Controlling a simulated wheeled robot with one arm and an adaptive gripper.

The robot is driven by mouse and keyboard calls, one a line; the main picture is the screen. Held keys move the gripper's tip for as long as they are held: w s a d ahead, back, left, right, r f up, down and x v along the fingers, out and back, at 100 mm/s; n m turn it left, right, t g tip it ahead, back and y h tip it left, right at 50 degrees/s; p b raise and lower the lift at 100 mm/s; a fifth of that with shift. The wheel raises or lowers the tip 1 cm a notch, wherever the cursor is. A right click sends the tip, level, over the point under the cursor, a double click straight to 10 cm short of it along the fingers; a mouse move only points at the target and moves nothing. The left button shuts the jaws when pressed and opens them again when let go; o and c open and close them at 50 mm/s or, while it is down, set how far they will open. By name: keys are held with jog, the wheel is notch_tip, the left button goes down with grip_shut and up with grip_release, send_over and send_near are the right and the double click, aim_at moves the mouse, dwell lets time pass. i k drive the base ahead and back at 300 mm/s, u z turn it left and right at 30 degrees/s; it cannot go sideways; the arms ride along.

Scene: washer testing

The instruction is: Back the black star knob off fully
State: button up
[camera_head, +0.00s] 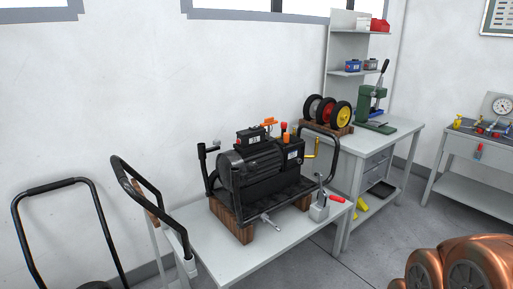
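A black pressure-washer unit (252,165) with a finned motor and a black tube frame sits on wooden blocks on a light grey bench (285,244). Small red and orange controls (285,132) show on its right upper part. A dark crank-like handle (203,152) stands at its left end. I cannot make out a black star knob for certain at this size; it may be hidden or too small. My gripper is not in view.
A black bent handle (150,205) stands at the bench's left, with another black cart handle (60,190) beyond. A grey holder (319,211) and a red-handled tool (336,199) lie at the bench's right. Behind are wheels (326,112) and a green press (374,108). Grey floor (350,265) is open in front.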

aim_at(252, 165)
jog(key=i, duration=1.35)
jog(key=u, duration=2.05)
